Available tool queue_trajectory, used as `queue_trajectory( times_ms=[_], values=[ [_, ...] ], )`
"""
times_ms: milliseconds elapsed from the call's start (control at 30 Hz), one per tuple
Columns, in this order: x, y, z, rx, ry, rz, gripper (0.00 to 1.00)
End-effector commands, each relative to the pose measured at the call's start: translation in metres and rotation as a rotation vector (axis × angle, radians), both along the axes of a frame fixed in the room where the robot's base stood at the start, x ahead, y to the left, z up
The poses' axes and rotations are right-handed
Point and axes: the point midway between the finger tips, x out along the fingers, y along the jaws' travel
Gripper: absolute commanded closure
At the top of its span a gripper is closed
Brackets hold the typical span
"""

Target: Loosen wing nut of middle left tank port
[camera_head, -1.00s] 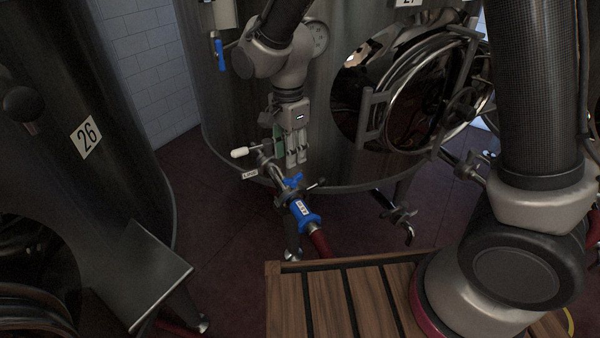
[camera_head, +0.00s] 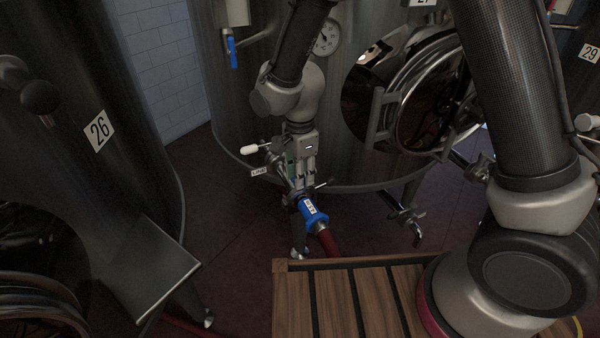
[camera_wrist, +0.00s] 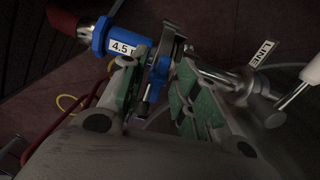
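The tank port (camera_wrist: 232,82) on the tank marked 27 has a metal clamp (camera_wrist: 168,52) joining it to a blue hose coupling (camera_wrist: 125,44) labelled "4.5"; the coupling also shows in the head view (camera_head: 313,213). The blue wing nut (camera_wrist: 153,88) is on the clamp, partly hidden. My gripper (camera_wrist: 155,98) is open, with one green-padded finger on each side of the wing nut. I cannot tell whether the pads touch it. In the head view my gripper (camera_head: 302,184) points down over the clamp and hides most of the wing nut.
A white-handled valve lever (camera_head: 252,149) and a LINE tag (camera_head: 259,171) sit left of my gripper. A red hose (camera_head: 328,243) runs down from the coupling. Another port (camera_head: 405,214) is to the right. A wooden slatted platform (camera_head: 331,296) is in front; tank 26 (camera_head: 137,150) stands left.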

Motion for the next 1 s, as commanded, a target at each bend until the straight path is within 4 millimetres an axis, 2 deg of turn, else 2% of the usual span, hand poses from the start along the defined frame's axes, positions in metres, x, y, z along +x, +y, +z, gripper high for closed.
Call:
queue_trajectory(
  times_ms=[33,133,167,600,1000],
  values=[
    [0.0,0.0,0.0001,0.0,0.0,0.0,0.81],
    [0.0,0.0,0.0002,0.0,0.0,0.0,0.99],
    [0.0,0.0,0.0002,0.0,0.0,0.0,1.0],
    [-0.0002,-0.0001,0.0004,0.0,0.0,0.053,1.0],
    [-0.0014,-0.001,0.0006,-0.001,0.002,0.354,1.0]
  ],
)
